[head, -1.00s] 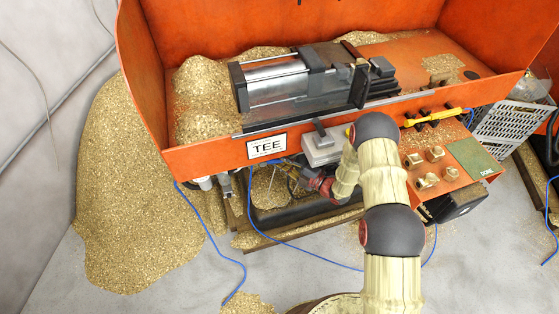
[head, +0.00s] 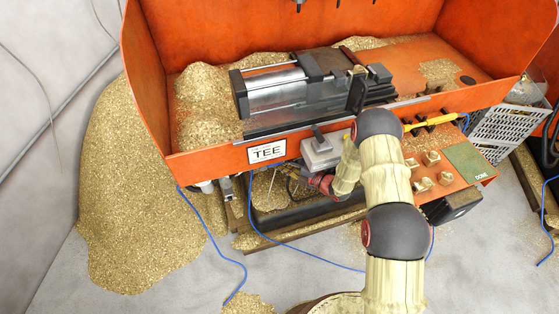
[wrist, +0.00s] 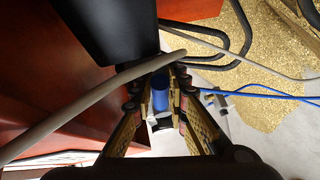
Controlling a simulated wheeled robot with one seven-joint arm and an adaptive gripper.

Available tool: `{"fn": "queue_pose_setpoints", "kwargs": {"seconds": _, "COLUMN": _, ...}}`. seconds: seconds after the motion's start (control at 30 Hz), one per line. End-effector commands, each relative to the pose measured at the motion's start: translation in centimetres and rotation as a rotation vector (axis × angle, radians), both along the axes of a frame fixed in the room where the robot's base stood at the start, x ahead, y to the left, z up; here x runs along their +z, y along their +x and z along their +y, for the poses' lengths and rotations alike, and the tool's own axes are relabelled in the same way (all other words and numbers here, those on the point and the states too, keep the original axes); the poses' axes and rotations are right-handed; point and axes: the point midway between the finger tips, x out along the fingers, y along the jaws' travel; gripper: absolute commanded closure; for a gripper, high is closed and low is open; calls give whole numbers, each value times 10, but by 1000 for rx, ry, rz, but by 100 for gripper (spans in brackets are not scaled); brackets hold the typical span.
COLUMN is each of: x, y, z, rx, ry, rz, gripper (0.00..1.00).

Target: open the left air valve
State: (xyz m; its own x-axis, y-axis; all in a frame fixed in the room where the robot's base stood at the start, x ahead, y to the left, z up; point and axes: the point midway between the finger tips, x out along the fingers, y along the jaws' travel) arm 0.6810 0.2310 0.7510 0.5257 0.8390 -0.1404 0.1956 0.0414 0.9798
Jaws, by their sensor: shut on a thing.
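In the wrist view, the two fingers of my gripper (wrist: 160,92) close around a blue cylindrical piece (wrist: 160,88), which looks like the handle of an air valve. A dark part shows just below it between the fingers. The rest of the valve body is hard to make out. In the head view, my arm reaches down under the front edge of the orange tray, and my gripper's fingers are hidden there.
The orange machine tray (head: 215,158) with the TEE label hangs over my wrist. Brass chips (head: 120,200) are heaped at the left. Blue air hoses (wrist: 260,94) and a grey cable (wrist: 80,112) run close by my fingers. A grey box (head: 322,152) hangs on the tray front.

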Motion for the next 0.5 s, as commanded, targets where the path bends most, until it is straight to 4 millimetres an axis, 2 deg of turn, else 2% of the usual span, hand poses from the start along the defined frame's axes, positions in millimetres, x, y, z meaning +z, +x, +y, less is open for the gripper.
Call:
{"fn": "queue_pose_setpoints", "kwargs": {"seconds": 0.03, "x": 6, "y": 0, "z": 0, "rx": 1, "ry": -17, "rz": -10, "gripper": 100}}
{"fn": "queue_pose_setpoints", "kwargs": {"seconds": 0.43, "x": 5, "y": 1, "z": 0, "rx": 2, "ry": -44, "rz": -22, "gripper": 100}}
{"fn": "queue_pose_setpoints", "kwargs": {"seconds": 0.47, "x": 5, "y": 1, "z": 0, "rx": 2, "ry": -44, "rz": -22, "gripper": 83}}
{"fn": "queue_pose_setpoints", "kwargs": {"seconds": 0.5, "x": 5, "y": 1, "z": 0, "rx": 2, "ry": -44, "rz": -22, "gripper": 81}}
